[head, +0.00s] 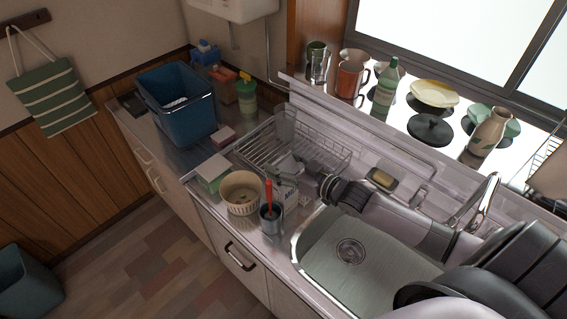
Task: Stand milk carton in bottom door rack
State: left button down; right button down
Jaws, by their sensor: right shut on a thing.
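A white carton with dark lettering (286,192), which looks like the milk carton, stands about upright on the counter area in front of the wire dish rack. My right gripper (287,175) reaches in from the right over the sink and is shut on the upper part of the carton, hiding some of it. I cannot tell whether the carton's base touches the counter. No door rack shows in this view. My left gripper is not in view.
A cream ribbed bowl (241,190) and a dark cup with a red-handled utensil (271,218) stand close to the carton. The wire dish rack (325,158) is behind, the sink (335,275) to the right. A green-and-white box (213,171) and blue bin (180,110) stand left.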

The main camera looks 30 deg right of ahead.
jog(key=shift+r, duration=0.2)
jog(key=c, duration=1)
grip_release()
jog(key=shift+f, duration=0.3)
jog(key=shift+c, duration=0.2)
jog(key=o, duration=0.5)
jog(key=shift+s, duration=0.1)
jog(key=shift+r, duration=0.15)
